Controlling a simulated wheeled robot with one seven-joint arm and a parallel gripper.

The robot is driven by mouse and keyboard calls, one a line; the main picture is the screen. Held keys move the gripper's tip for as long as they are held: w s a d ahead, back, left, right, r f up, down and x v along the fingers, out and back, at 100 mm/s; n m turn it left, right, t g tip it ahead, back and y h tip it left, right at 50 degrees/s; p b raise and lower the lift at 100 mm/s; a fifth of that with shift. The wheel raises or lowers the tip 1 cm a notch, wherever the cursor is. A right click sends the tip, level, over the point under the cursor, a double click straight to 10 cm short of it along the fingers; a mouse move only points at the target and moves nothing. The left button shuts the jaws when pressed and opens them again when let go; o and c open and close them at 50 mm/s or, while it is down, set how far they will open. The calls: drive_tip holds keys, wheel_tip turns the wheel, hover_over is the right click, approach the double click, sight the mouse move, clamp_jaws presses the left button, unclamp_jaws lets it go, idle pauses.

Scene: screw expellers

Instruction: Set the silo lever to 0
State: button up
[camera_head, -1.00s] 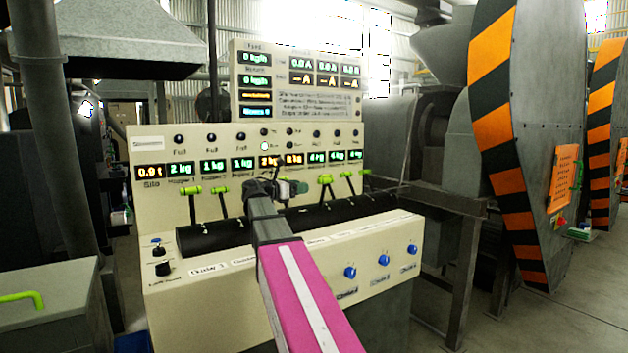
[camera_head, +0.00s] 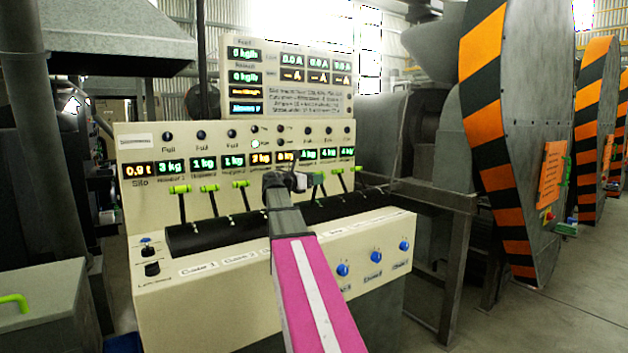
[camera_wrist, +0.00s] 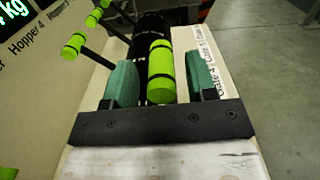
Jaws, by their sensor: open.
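A row of levers with bright green handles rises from a black drum (camera_head: 195,237) on the cream control panel. The leftmost lever (camera_head: 180,189) stands upright, right of the Silo display (camera_head: 139,170), which reads 0.9 t. I cannot tell for certain which lever is the silo lever. My gripper (camera_head: 288,181) is over the middle of the row. In the wrist view my gripper (camera_wrist: 161,78) is open, and one green lever handle (camera_wrist: 161,60) lies between its two green fingers, apparently apart from both. That lever is hidden behind my gripper in the head view.
More green-handled levers (camera_wrist: 73,45) stand close by at upper left in the wrist view. Blue knobs (camera_head: 375,257) line the panel's front. A grey box (camera_head: 45,300) stands at left, and striped orange-black machines (camera_head: 485,130) at right. The right floor is clear.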

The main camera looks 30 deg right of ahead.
drive_tip(key=shift+d, duration=0.1)
clamp_jaws()
drive_tip(key=w+a+n, duration=0.1)
drive_tip(key=w+n, duration=0.2)
drive_tip(key=w, duration=0.4)
drive_tip(key=shift+w+r, duration=0.35)
drive_tip(key=shift+r, duration=0.05)
unclamp_jaws()
drive_tip(key=shift+a, duration=0.1)
drive_tip(key=shift+a, duration=0.1)
